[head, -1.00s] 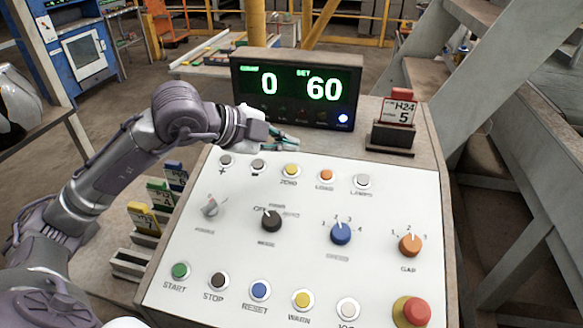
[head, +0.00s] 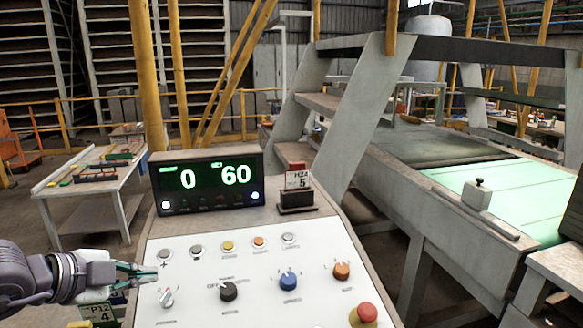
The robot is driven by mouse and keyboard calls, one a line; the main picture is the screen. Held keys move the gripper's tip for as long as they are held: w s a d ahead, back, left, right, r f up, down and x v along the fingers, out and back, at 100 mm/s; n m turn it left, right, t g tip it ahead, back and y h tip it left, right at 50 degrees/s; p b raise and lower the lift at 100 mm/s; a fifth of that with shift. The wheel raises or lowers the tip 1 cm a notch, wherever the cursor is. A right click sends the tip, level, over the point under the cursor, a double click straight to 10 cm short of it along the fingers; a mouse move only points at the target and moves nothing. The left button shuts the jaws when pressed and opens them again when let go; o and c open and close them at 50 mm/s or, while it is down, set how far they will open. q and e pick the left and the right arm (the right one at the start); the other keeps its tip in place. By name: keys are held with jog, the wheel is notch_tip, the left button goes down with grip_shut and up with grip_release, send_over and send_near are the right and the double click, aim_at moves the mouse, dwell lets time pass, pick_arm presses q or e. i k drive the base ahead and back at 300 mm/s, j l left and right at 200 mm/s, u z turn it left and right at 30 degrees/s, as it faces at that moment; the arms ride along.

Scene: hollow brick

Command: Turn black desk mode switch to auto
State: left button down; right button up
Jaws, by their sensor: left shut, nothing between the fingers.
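The black mode switch (head: 228,291) is a round knob on the sloped white panel of the desk (head: 190,255), in the lower middle of the head view. Small labels sit around its upper side, OFF at its left; the others are too blurred to read. I cannot tell for certain which label its pointer faces. My left gripper (head: 146,274) is at the panel's left edge, left of the black switch and apart from it. Its thin greenish fingers are shut and empty, close to the grey lever switch (head: 167,297). My right gripper is out of view.
A blue knob (head: 288,281), an orange knob (head: 341,271) and a red mushroom button (head: 366,313) lie to the right. Small buttons line the panel's top. Behind stand a display (head: 207,182) reading 0 and 60 and a card holder (head: 297,197). A conveyor (head: 470,190) is at right.

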aim_at(228, 290)
jog(key=k+j, duration=1)
jog(key=k, duration=0.15)
